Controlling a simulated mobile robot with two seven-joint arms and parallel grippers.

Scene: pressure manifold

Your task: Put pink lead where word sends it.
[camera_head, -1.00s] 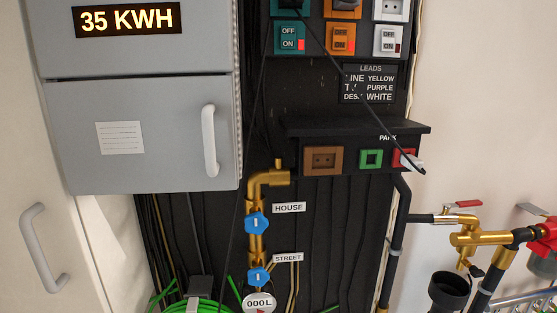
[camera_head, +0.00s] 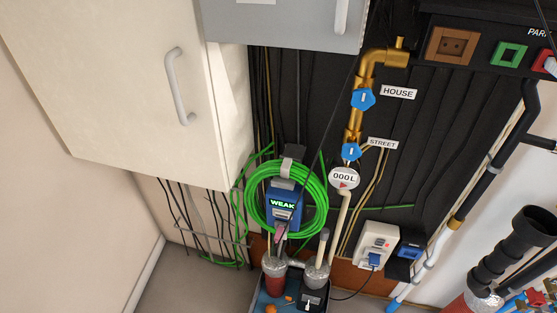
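A small pinkish plug-like piece (camera_head: 281,231), possibly the pink lead, shows at the lower front of a blue box (camera_head: 284,210) whose display reads WEAK. What it is plugged into is too small to tell. The box sits in front of a coiled green hose (camera_head: 316,192) low on the dark panel. On the PARK shelf at upper right are a brown socket (camera_head: 451,45), a green-framed socket (camera_head: 509,54) and a red-framed socket (camera_head: 544,62), cut by the edge, with a white piece at it. Neither gripper is in view.
Brass pipe (camera_head: 369,68) with blue valves marked HOUSE and STREET runs above a 000L gauge (camera_head: 343,178). A white socket unit (camera_head: 376,246) with a blue plug is at lower right. A tray (camera_head: 322,305) with canisters stands below. White cabinet (camera_head: 130,90) at left.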

